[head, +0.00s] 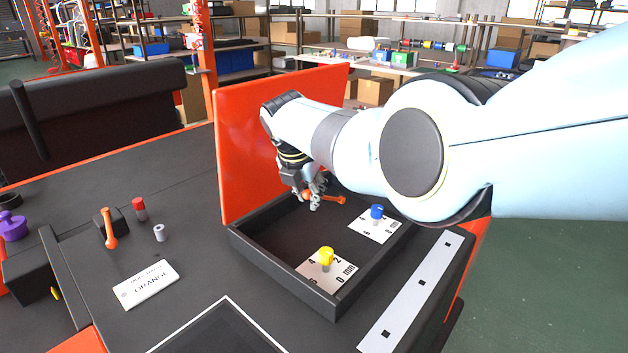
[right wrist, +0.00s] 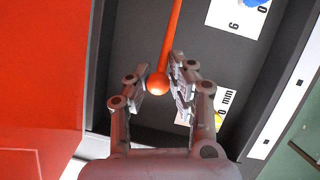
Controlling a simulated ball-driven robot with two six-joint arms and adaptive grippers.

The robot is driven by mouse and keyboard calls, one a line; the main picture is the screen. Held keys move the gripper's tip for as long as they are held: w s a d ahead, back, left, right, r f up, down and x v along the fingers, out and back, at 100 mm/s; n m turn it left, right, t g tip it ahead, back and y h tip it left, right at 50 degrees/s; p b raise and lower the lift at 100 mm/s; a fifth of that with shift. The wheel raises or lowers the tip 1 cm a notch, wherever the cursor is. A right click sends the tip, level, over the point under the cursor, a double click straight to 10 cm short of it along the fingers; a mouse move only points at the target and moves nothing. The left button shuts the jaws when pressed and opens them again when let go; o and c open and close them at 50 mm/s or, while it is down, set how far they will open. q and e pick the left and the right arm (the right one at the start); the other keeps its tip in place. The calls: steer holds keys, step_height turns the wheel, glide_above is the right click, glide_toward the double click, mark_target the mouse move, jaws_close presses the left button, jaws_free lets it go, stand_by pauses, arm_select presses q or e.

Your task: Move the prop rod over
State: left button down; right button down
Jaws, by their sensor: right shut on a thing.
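The orange prop rod (right wrist: 173,40) has a ball end (right wrist: 157,84) that sits between the fingers of my right gripper (right wrist: 159,82). The rod runs up and away from the gripper in the right wrist view. In the head view my right gripper (head: 314,194) is low over the back of the black tray (head: 284,281), beside the upright orange panel (head: 250,140). Part of the orange rod (head: 335,199) shows to the right of the fingers; the rest is hidden by the gripper. My right gripper is shut on the rod. My left gripper is not in view.
In the tray, a yellow knob (head: 326,256) and a blue knob (head: 377,212) stand on white number cards. Left on the table are a red-topped peg (head: 139,207), a silver cylinder (head: 159,232), an orange pin (head: 109,230) and a white label plate (head: 146,285).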

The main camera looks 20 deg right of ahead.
steer(key=a+f, duration=0.1)
steer(key=s+f, duration=0.1)
steer(key=f, duration=0.1)
steer(key=shift+a+b, duration=0.35)
steer(key=shift+b, duration=0.05)
steer(key=shift+s+a+f+b, duration=0.1)
steer(key=shift+a+f+b, duration=0.1)
steer(key=shift+f, duration=0.2)
steer(key=shift+s+a+f+b, duration=0.1)
steer(key=shift+f+b, duration=0.05)
steer(key=shift+f, duration=0.25)
steer(key=c, duration=1.2)
jaws_free()
steer(key=shift+w, duration=0.25)
steer(key=shift+o, duration=0.2)
steer(key=shift+d, duration=0.1)
steer(key=shift+d+r, duration=0.1)
step_height(320, 180, up, 10)
